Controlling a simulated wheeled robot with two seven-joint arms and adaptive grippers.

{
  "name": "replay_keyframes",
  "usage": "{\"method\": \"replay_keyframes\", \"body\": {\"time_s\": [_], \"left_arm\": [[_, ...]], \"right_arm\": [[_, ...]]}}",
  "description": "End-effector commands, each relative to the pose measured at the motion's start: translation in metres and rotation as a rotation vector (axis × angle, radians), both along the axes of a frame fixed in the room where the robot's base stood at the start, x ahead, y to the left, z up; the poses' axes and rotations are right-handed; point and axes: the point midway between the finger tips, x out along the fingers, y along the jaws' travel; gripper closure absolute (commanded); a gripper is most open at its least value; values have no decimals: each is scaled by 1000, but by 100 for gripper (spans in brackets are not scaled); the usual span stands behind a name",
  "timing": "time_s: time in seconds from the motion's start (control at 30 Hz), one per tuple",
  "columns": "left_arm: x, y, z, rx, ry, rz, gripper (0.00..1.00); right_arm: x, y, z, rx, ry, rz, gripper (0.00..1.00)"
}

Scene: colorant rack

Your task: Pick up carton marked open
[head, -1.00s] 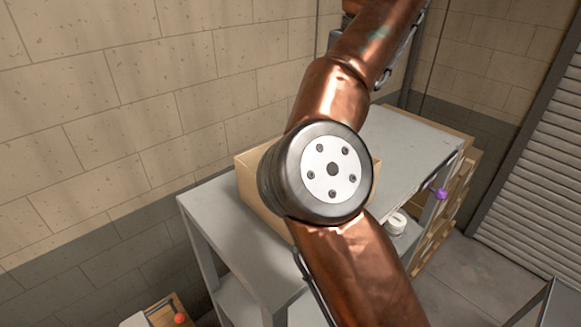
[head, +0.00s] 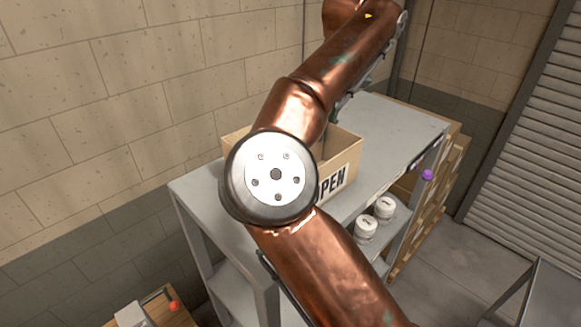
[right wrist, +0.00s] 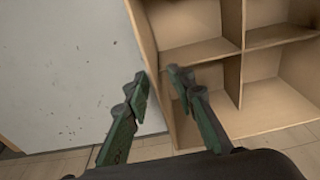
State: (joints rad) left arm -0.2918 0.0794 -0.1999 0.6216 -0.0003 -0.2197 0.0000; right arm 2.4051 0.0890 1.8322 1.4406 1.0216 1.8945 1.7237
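The carton marked OPEN (head: 343,165) is a beige open-topped box on the top of a grey shelf unit (head: 395,130) in the head view. My copper arm crosses in front of it and hides its left and middle parts; the letters "PEN" show clearly at its right. My right gripper (right wrist: 157,80) shows in the right wrist view. Its green fingers are apart with nothing between them. It points toward a wooden cubby shelf and a pale grey surface; the carton is not visible in that view. My left gripper is in neither view.
Two white lidded tubs (head: 375,219) stand on a lower shelf under the carton. A purple ball (head: 427,175) is at the unit's right edge. A wooden cubby shelf (right wrist: 195,50) fills the right wrist view's right side. A metal table (head: 550,300) stands at lower right.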

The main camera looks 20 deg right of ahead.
Motion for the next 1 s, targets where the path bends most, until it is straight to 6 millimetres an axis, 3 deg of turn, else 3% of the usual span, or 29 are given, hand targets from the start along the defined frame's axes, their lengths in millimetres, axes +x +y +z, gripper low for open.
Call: {"method": "replay_keyframes", "body": {"time_s": [0.1,0.17,0.4,0.5,0.7,1.0], "left_arm": [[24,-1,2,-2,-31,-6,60],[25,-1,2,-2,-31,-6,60],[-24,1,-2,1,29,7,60],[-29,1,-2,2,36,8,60],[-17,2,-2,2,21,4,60],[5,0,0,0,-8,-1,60]], "right_arm": [[-2,-1,-1,1,1,-4,77],[-1,-1,-1,1,2,-5,77],[0,-1,-4,-1,3,-3,79],[0,0,-4,1,2,-3,86],[0,-1,-4,1,2,-4,100],[0,-1,-4,1,2,-3,100]]}}
